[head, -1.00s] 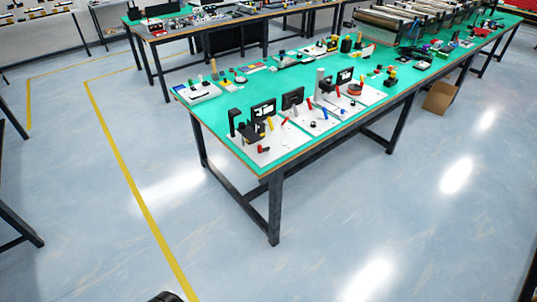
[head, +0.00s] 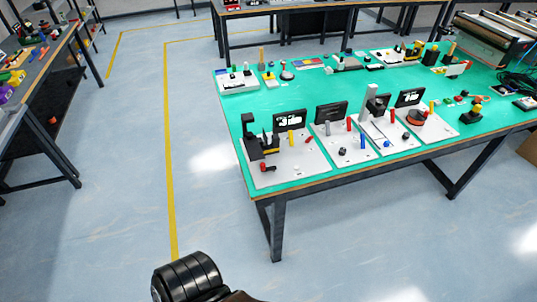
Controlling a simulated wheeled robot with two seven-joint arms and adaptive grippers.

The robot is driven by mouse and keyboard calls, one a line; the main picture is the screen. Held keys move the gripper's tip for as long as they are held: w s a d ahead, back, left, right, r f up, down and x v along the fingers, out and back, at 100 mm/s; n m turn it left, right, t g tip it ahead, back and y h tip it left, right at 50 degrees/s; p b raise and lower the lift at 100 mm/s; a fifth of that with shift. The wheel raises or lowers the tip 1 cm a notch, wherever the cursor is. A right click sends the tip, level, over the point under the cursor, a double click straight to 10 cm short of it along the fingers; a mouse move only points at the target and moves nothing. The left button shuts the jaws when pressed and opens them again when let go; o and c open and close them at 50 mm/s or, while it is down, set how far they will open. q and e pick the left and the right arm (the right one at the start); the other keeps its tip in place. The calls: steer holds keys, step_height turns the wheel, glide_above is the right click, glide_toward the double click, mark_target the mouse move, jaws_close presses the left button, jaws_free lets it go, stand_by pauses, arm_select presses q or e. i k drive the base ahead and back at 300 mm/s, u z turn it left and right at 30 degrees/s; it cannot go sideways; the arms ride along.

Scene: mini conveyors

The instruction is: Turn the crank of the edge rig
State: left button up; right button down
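Several white rig plates stand in a row along the front edge of the green-topped table (head: 330,180) in the head view. The leftmost rig (head: 310,172), nearest the table's corner, has a black bracket, a small display, a yellow upright piece and a small black part with a red knob (head: 264,167) at its front. I cannot tell for sure which part is the crank, or which rig is the edge rig. Neither gripper is in view.
A black ribbed part of my own body shows at the bottom. Open floor with a yellow line (head: 168,150) lies left of the table. A shelf bench (head: 45,95) stands at the left. Small devices and a roller conveyor (head: 490,40) occupy the table's back and right.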

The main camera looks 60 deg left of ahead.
mark_target(273, 169)
steer(key=u, duration=0.55)
steer(key=i, duration=0.9)
steer(key=u, duration=0.95)
